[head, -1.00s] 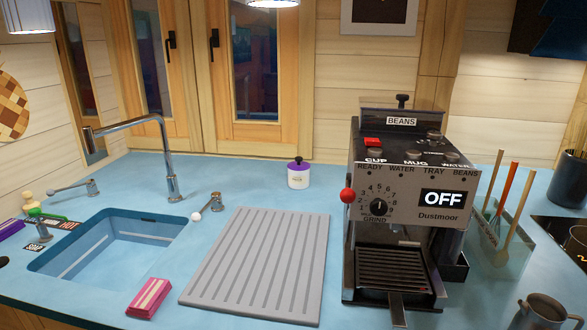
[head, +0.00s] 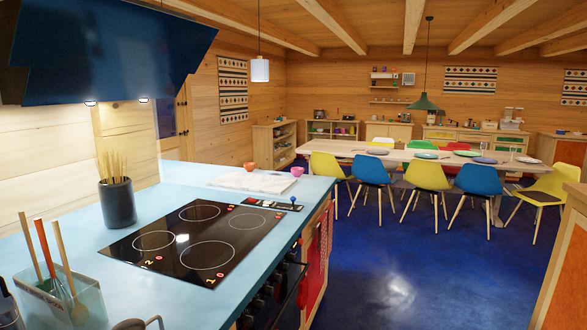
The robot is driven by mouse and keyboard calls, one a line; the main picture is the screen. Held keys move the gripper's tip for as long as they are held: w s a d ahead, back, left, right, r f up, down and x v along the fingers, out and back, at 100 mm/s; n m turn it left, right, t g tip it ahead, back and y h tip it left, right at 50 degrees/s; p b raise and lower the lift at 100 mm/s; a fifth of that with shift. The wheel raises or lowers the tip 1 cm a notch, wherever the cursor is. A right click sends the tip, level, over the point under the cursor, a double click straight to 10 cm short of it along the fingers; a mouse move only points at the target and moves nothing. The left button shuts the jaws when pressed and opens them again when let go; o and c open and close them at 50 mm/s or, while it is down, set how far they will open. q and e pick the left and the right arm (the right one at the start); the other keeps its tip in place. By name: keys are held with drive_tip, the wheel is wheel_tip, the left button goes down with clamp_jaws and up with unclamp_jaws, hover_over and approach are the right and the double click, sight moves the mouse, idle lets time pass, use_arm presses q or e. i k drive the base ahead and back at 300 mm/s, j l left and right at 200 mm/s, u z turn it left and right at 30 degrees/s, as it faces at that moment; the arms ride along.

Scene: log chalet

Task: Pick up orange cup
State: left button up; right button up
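A small orange cup (head: 250,166) stands at the far end of the blue counter (head: 150,210), close to the wall side. A pink cup (head: 297,171) stands to its right, near the counter's right edge. Neither of my grippers is in view.
A clear utensil holder (head: 62,300) is at lower left. Chairs surround a long table (head: 400,153). Blue floor (head: 390,260) right of the counter is open.

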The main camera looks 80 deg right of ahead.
sight(249, 167)
drive_tip(key=z, duration=2.55)
drive_tip(key=i+l+z, duration=0.7)
drive_tip(key=i, duration=0.15)
drive_tip(key=i+l+z, duration=0.1)
drive_tip(key=i+z, duration=0.2)
drive_tip(key=i, duration=1.05)
drive_tip(key=i+l, duration=0.1)
drive_tip(key=i, duration=0.8)
drive_tip(key=i+l+u, duration=0.2)
drive_tip(key=i, duration=1.6)
drive_tip(key=i+u, duration=0.15)
drive_tip(key=i, duration=0.45)
drive_tip(key=i+u, duration=0.15)
drive_tip(key=i, duration=0.45)
drive_tip(key=i+l+u, duration=0.2)
drive_tip(key=i, duration=0.4)
